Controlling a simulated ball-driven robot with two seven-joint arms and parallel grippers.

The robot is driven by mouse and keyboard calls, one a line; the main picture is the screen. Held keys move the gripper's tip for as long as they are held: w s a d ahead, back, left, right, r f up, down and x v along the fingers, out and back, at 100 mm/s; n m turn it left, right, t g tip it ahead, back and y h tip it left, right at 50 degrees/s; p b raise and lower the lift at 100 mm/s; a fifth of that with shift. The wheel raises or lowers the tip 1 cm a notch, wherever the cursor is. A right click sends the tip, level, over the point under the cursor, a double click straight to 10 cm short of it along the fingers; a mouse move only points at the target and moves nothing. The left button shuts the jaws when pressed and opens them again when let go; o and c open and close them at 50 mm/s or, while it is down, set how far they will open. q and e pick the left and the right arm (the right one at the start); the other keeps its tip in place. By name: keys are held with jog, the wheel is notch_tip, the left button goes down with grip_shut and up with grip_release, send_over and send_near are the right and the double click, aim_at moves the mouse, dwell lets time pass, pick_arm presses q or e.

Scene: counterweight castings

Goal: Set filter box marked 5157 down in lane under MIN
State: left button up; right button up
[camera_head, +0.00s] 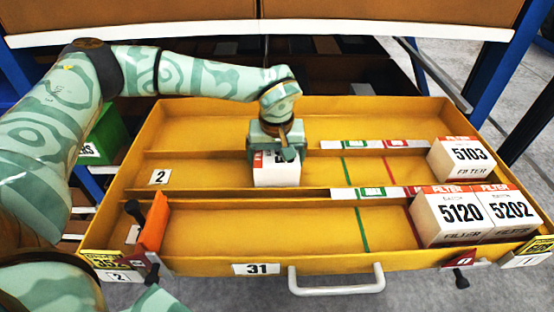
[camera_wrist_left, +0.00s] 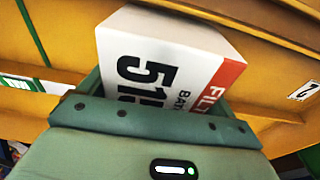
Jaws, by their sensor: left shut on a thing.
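The filter box (camera_head: 275,174) is white with a red band. In the left wrist view it (camera_wrist_left: 150,65) shows the digits 515, with the last digit hidden by my gripper. My left gripper (camera_head: 277,148) is shut on it from above, over the middle lane of the yellow tray (camera_head: 210,258). I cannot tell whether the box touches the lane floor. Two label strips with green and red marks, an upper strip (camera_head: 345,145) and a lower strip (camera_head: 345,193), lie along the dividers; their words are too small to read. My right gripper is not in view.
Box 5103 (camera_head: 460,158) stands at the middle lane's right end. Boxes 5120 (camera_head: 448,216) and 5202 (camera_head: 508,212) fill the front lane's right end. An orange pusher plate (camera_head: 153,222) stands at the front lane's left. The middle lane is clear between the held box and 5103.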

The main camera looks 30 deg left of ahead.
pick_arm(q)
jog(key=shift+f, duration=0.2)
jog(key=o, duration=0.9)
jog(key=shift+c, duration=0.2)
jog(key=shift+r, duration=0.1)
jog(key=r, duration=0.4)
jog(key=s+r+p, duration=0.1)
jog(key=r, duration=0.3)
jog(key=d+r+p, duration=0.1)
jog(key=r, duration=0.3)
jog(key=shift+s, duration=0.15)
